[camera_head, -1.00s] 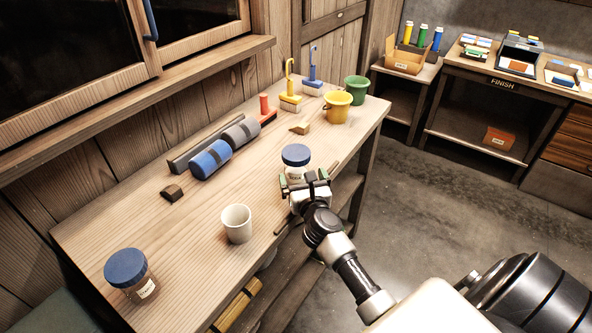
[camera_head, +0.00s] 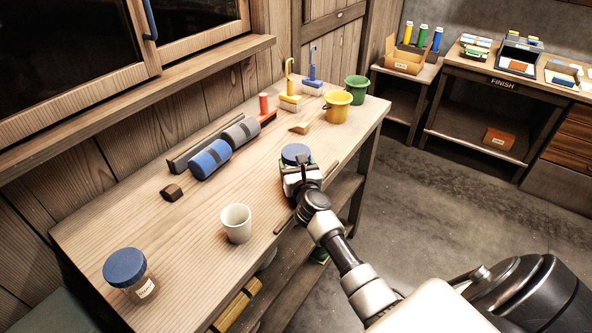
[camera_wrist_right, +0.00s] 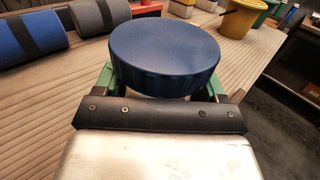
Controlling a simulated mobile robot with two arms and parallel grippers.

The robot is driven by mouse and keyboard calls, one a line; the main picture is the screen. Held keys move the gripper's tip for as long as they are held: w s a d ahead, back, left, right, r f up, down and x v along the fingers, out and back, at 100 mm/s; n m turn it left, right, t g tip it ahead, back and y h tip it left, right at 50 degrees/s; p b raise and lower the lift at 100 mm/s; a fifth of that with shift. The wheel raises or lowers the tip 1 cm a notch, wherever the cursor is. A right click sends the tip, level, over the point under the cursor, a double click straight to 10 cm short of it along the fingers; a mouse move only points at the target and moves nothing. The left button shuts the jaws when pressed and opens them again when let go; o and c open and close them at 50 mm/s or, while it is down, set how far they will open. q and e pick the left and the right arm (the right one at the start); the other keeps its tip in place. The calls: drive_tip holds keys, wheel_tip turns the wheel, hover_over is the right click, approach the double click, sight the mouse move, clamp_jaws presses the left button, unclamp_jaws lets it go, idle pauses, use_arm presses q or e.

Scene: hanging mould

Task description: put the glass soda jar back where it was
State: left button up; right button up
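A jar with a blue lid (camera_head: 296,154) stands upright near the right edge of the workbench; its body is mostly hidden by my right gripper. The lid (camera_wrist_right: 166,55) fills the middle of the right wrist view. My right gripper (camera_head: 299,168) is at this jar, its green-padded fingers spread wide on either side below the lid. Whether the pads touch the glass is hidden. A second blue-lidded jar (camera_head: 130,272), brownish with a white label, stands at the near left of the bench. Its label is too small to read. My left gripper is not in view.
A white cup (camera_head: 236,223) stands between the jars near the bench edge. Blue and grey rolls (camera_head: 211,159), a small dark block (camera_head: 171,192), yellow (camera_head: 338,107) and green (camera_head: 356,88) pots stand farther back. Bare bench (camera_head: 190,240) lies between the jars.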

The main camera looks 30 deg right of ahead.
sight(299, 151)
drive_tip(key=c, duration=0.6)
drive_tip(key=shift+r+p, duration=0.35)
drive_tip(key=shift+r, duration=0.25)
drive_tip(key=r, duration=0.1)
drive_tip(key=r+p, duration=0.2)
drive_tip(key=shift+s+d+r, duration=0.2)
drive_tip(key=shift+d+r, duration=0.1)
drive_tip(key=shift+r, duration=0.05)
drive_tip(key=s+d+r+p, duration=0.1)
drive_tip(key=s+d+r, duration=0.5)
drive_tip(key=s+d, duration=0.1)
drive_tip(key=shift+s+d, duration=0.35)
